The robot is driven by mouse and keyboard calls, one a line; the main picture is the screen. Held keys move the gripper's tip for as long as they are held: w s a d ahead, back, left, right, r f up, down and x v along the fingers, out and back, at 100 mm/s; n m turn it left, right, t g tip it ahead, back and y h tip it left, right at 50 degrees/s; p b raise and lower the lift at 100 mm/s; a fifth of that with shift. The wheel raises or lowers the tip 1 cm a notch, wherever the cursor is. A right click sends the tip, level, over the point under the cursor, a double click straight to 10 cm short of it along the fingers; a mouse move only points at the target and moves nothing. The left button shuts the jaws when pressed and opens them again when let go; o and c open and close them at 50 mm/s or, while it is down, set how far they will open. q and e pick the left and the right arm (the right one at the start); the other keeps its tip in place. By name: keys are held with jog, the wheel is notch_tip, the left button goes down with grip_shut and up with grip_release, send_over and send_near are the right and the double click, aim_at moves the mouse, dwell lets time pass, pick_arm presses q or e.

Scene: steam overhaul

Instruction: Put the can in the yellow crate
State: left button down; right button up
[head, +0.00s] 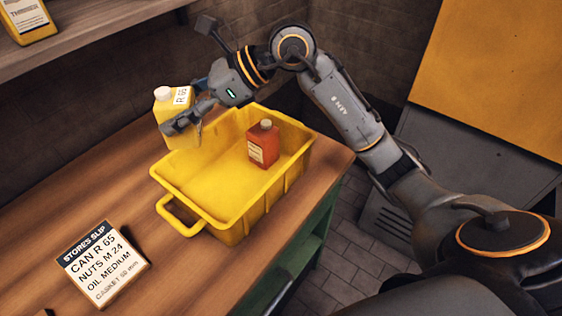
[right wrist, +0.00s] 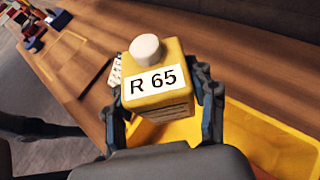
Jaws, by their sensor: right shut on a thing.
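A yellow can (head: 178,122) with a white cap and the label "R 65" is in my right gripper (head: 183,126). In the right wrist view, the fingers (right wrist: 166,115) are shut on both sides of the can (right wrist: 150,98). The yellow crate (head: 170,174) stands on the wooden bench, open at the top. In the head view the can shows at the crate's far left rim, tilted a little; its exact height over the bench I cannot tell. My left gripper is not in view.
A red bottle (head: 263,143) with a pale cap stands inside the crate. A stores slip (head: 102,264) reading "CAN R 65" lies on the bench (head: 60,215) at the front left. Another yellow container (head: 27,20) is on the shelf at the upper left.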

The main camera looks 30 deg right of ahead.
jog(key=shift+s+a+f, duration=0.15)
jog(key=shift+s+f, duration=0.05)
jog(key=shift+s, duration=0.05)
jog(key=shift+s+f, duration=0.1)
jog(key=shift+f, duration=0.35)
notch_tip(320, 180, down, 16)
jog(key=shift+f+p, duration=0.2)
jog(key=shift+p, duration=0.75)
jog(key=shift+f, duration=0.35)
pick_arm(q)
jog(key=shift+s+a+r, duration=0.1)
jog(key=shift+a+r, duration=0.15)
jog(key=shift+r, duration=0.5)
